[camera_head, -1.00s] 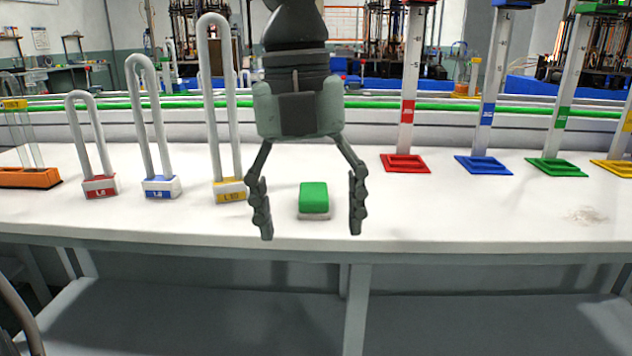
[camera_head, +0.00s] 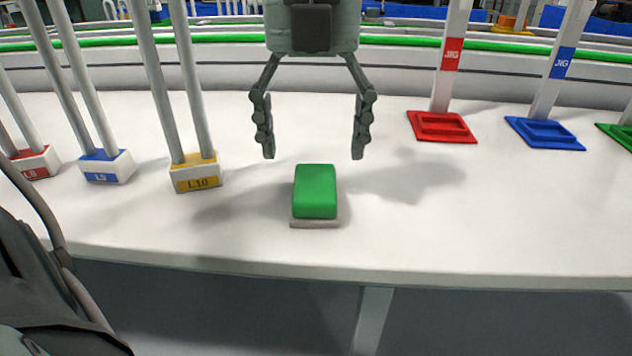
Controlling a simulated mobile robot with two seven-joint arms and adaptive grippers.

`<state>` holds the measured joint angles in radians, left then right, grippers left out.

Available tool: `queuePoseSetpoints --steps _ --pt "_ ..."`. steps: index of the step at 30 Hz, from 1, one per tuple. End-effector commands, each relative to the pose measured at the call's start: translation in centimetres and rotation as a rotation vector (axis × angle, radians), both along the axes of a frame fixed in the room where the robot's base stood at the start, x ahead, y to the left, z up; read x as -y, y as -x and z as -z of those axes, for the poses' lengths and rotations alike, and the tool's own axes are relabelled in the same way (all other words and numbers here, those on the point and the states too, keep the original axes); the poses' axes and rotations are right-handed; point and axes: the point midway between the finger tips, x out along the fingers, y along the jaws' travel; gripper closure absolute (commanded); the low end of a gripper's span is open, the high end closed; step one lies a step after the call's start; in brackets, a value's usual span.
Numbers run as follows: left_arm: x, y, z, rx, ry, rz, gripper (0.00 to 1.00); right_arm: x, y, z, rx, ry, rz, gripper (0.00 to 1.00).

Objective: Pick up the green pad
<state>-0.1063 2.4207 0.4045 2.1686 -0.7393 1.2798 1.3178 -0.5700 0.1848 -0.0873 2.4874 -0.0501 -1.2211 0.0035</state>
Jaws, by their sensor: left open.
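The green pad (camera_head: 315,192) lies on a pale grey base on the white table, near the front edge at the middle of the camera_head view. My left gripper (camera_head: 313,156) is open, with its two fingers pointing down and spread wider than the pad. In the picture its fingertips are just above the pad's far end, one to each side. Nothing is between the fingers, and they do not touch the pad. My right gripper is not in view.
Tall U-shaped tubes stand left of the pad in bases of yellow (camera_head: 196,173), blue (camera_head: 106,165) and red (camera_head: 34,162). Stands with red (camera_head: 442,127) and blue (camera_head: 545,133) feet are at the right. The table around the pad is clear.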

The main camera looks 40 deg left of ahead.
Motion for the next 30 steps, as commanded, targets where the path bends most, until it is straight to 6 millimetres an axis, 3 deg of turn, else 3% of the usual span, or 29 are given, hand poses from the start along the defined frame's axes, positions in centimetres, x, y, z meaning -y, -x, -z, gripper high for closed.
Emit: queuePoseSetpoints --steps 12,22,30 --pt "0.0 -0.3 5.7 -0.003 0.001 0.0 0.24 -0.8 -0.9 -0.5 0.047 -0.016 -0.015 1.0" --pt "0.0 -0.3 6.4 0.0 0.001 0.0 0.24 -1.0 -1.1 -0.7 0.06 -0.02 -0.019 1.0" --pt "0.0 -0.3 6.4 0.001 0.001 0.0 0.58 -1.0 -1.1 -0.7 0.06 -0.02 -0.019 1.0"
